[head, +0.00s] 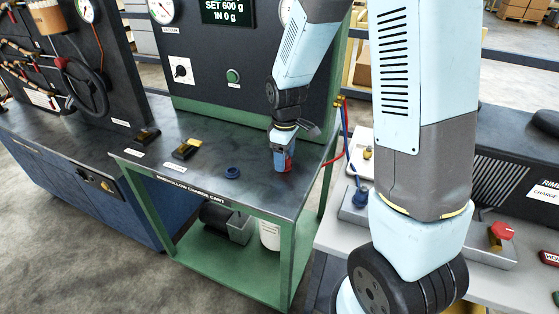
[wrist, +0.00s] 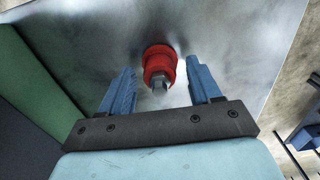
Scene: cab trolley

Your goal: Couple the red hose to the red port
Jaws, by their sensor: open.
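A red round fitting with a grey hex tip (wrist: 160,68) stands on the cart's metal top. My gripper (wrist: 164,75) is open above it, with the fitting seen between and beyond the two blue fingers. In the head view my gripper (head: 283,154) is low over the cart's right part, and a little red shows between its fingers. A red hose (head: 349,145) hangs at the cart's right edge; whether it joins the fitting is unclear. A red knob-like piece (head: 502,230) sits on a brass fitting on the right bench; I cannot tell whether it covers the red port.
A blue hose (head: 350,155) runs down to a blue fitting (head: 360,197) on the right bench. A gauge panel (head: 225,65) rises behind the cart top.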

